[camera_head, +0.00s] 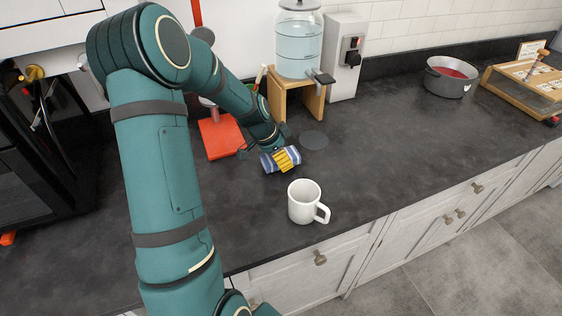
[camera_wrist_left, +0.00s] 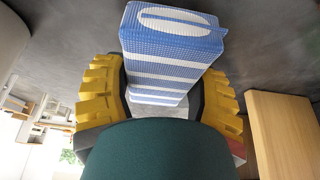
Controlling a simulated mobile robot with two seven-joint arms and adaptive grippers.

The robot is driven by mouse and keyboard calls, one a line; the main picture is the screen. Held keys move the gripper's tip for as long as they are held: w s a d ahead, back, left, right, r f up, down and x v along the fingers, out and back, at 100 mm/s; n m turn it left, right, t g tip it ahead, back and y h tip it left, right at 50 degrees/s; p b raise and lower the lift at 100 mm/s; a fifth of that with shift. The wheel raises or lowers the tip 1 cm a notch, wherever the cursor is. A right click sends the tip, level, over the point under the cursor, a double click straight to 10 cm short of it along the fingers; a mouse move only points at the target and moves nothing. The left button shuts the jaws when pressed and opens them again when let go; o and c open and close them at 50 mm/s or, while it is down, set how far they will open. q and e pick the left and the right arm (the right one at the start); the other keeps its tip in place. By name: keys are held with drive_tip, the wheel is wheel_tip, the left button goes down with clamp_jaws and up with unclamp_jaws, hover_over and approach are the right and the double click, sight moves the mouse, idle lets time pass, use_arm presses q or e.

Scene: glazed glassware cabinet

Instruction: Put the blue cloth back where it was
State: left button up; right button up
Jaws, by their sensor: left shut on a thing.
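The blue cloth (camera_head: 268,162) is folded, blue with white stripes. My left gripper (camera_head: 284,159) is shut on it, just above or at the dark counter; I cannot tell whether the cloth touches the counter. In the left wrist view the cloth (camera_wrist_left: 172,45) sits between the two yellow fingers of the left gripper (camera_wrist_left: 160,95), with its striped face toward the camera. My right gripper is in neither view.
A white mug (camera_head: 304,202) stands in front of the cloth near the counter's front edge. A wooden stand (camera_head: 306,101) holds a glass water dispenser (camera_head: 299,50). A red board (camera_head: 220,137) lies left. The counter right of the mug is clear.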

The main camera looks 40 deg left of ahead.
use_arm(q)
drive_tip(key=shift+f, duration=0.95)
drive_tip(key=shift+f, duration=0.15)
drive_tip(key=o, duration=1.2)
drive_tip(key=shift+c, duration=0.2)
